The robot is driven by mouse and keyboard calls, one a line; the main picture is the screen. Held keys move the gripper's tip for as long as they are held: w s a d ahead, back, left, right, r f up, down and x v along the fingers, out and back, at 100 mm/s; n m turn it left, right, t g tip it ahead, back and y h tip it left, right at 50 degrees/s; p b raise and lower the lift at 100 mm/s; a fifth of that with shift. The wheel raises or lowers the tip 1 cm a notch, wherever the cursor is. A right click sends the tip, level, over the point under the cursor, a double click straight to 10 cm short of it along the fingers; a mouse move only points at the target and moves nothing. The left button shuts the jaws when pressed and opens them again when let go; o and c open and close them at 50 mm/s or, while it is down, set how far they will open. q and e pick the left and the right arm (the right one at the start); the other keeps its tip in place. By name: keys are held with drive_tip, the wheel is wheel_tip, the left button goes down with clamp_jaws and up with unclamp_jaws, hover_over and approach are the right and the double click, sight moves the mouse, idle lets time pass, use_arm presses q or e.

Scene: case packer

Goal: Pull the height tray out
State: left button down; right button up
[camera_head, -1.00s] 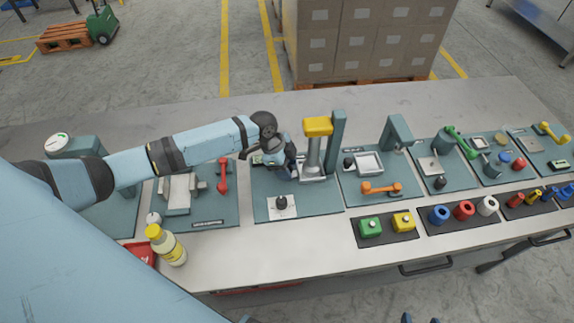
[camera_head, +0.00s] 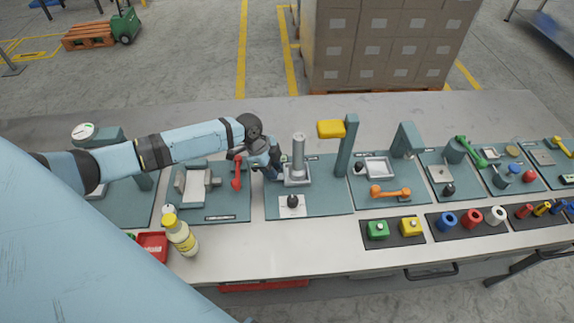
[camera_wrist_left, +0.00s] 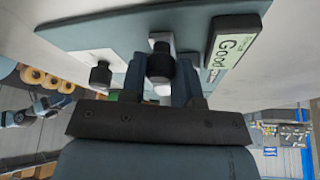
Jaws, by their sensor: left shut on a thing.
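The height tray (camera_head: 297,180) is a grey metal slide on a teal base plate, with an upright silver cylinder (camera_head: 298,152) standing on it. It sits to the left of the yellow gauge head (camera_head: 331,129) on its teal post, clear of the space beneath the head. My left gripper (camera_head: 270,170) is at the tray's left side, its fingertips partly hidden in the head view. In the left wrist view the left gripper (camera_wrist_left: 160,88) is shut around a black knob (camera_wrist_left: 159,66), with a pale block behind it. My right gripper is not in view.
A black knob on a white square (camera_head: 292,202) stands in front of the tray. A red-handled fixture (camera_head: 237,173) is left of my gripper. A "Good" label (camera_wrist_left: 234,42) lies beside it in the wrist view. A yellow-capped bottle (camera_head: 181,235) stands front left.

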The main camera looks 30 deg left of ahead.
use_arm(q)
drive_tip(key=shift+s+a, duration=0.25)
drive_tip(key=shift+a, duration=0.1)
drive_tip(key=c, duration=0.9)
unclamp_jaws()
drive_tip(key=shift+s+a, duration=0.1)
drive_tip(key=shift+a, duration=0.05)
drive_tip(key=shift+o, duration=0.2)
drive_tip(key=shift+r, duration=0.15)
drive_tip(key=b+v, duration=0.1)
drive_tip(key=v, duration=1.2)
drive_tip(key=shift+a+r+b, duration=0.2)
drive_tip(key=shift+a+b, duration=0.05)
drive_tip(key=shift+b, duration=0.05)
drive_tip(key=shift+s, duration=0.1)
